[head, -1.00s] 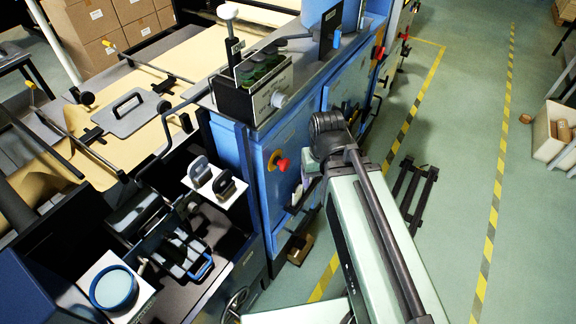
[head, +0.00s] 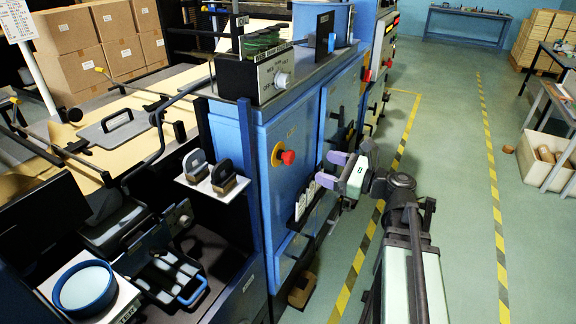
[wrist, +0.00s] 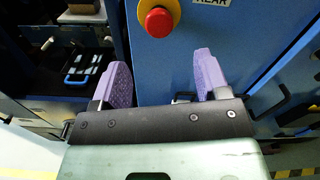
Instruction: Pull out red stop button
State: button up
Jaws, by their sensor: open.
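The red stop button (head: 288,157) sits on a yellow round plate on the front of the blue machine cabinet (head: 300,110). In the wrist view the red button (wrist: 158,21) is at the top middle, beyond my fingertips and a little left of midway between them. My gripper (head: 330,171) has purple fingers and is to the right of the button in the head view, apart from it. In the wrist view my gripper (wrist: 163,75) is open, its two fingers spread with nothing between them.
A control box with a dial (head: 281,79) stands on top of the cabinet. Two stamps on a white shelf (head: 213,184) are left of the cabinet. More red knobs (head: 367,76) are further along the machine.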

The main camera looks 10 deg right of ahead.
aim_at(292, 157)
jog(key=x, duration=1.1)
jog(key=shift+s, duration=0.1)
jog(key=shift+c, duration=0.5)
